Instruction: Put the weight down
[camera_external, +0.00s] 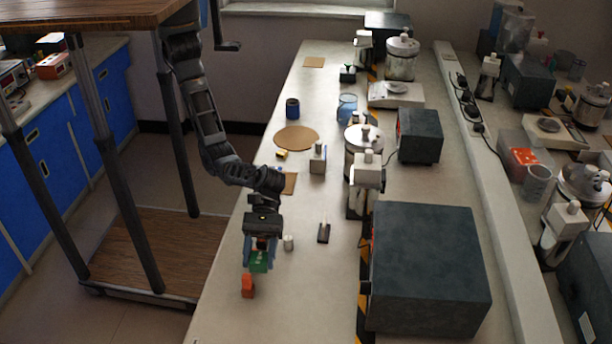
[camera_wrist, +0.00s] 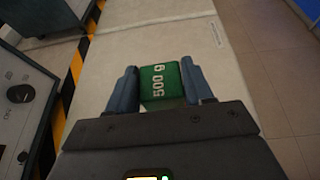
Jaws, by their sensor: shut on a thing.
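A green weight marked "500 g" (camera_wrist: 162,84) sits between the two blue-grey fingers of my gripper (camera_wrist: 165,88) in the wrist view. In the external view my gripper (camera_external: 259,250) is shut on the green weight (camera_external: 260,263), near the left edge of the white bench (camera_external: 310,290). An orange block (camera_external: 248,285) stands on the bench just in front of the weight. I cannot tell how far the weight's underside is from the bench top.
A small white cylinder (camera_external: 288,242) stands close to the right of my gripper. A small dark object (camera_external: 323,232) lies further right. A large dark box (camera_external: 428,268) fills the bench's right side. The wrist view shows floor (camera_wrist: 270,70) beyond the bench edge.

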